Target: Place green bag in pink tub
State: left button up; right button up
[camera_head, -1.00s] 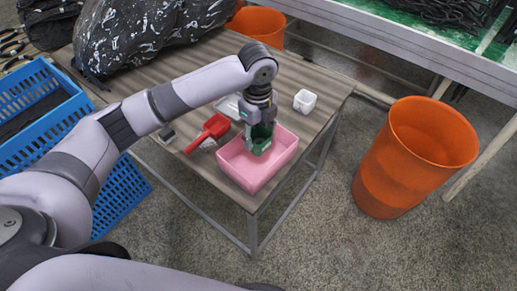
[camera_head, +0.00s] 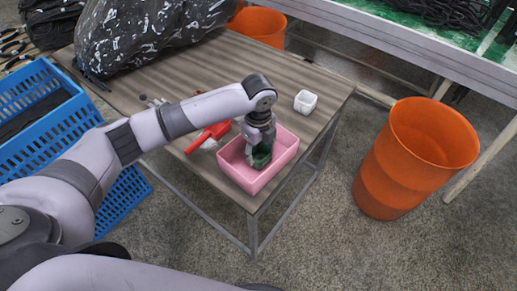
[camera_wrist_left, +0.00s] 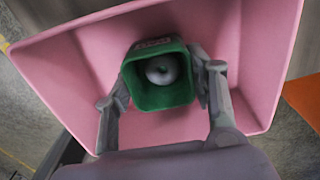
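The pink tub (camera_head: 238,179) stands at the table's near corner, its open top facing up. The green bag (camera_head: 261,159) is inside the tub's opening, partly hidden by my left gripper (camera_head: 262,148). In the left wrist view, the green bag (camera_wrist_left: 160,98) looks like an open square container with a round grey thing inside. The fingers of my left gripper (camera_wrist_left: 160,88) lie against its two sides, shut on it. The pink tub (camera_wrist_left: 262,60) surrounds it there. I cannot tell whether the bag touches the tub's floor. My right gripper is not in view.
A red scoop (camera_head: 207,137) lies left of the tub, partly behind my arm. A small white container (camera_head: 305,101) stands behind it. An orange bin (camera_head: 430,150) is on the floor right. A blue crate (camera_head: 115,195) is at left. A black wrapped bundle (camera_head: 150,35) covers the table's back.

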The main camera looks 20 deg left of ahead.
pick_arm(q)
jog(key=o, duration=0.4)
notch_tip(320, 180, up, 12)
jog(key=shift+r, duration=0.2)
dwell(0.5)
jog(key=shift+f, duration=0.1)
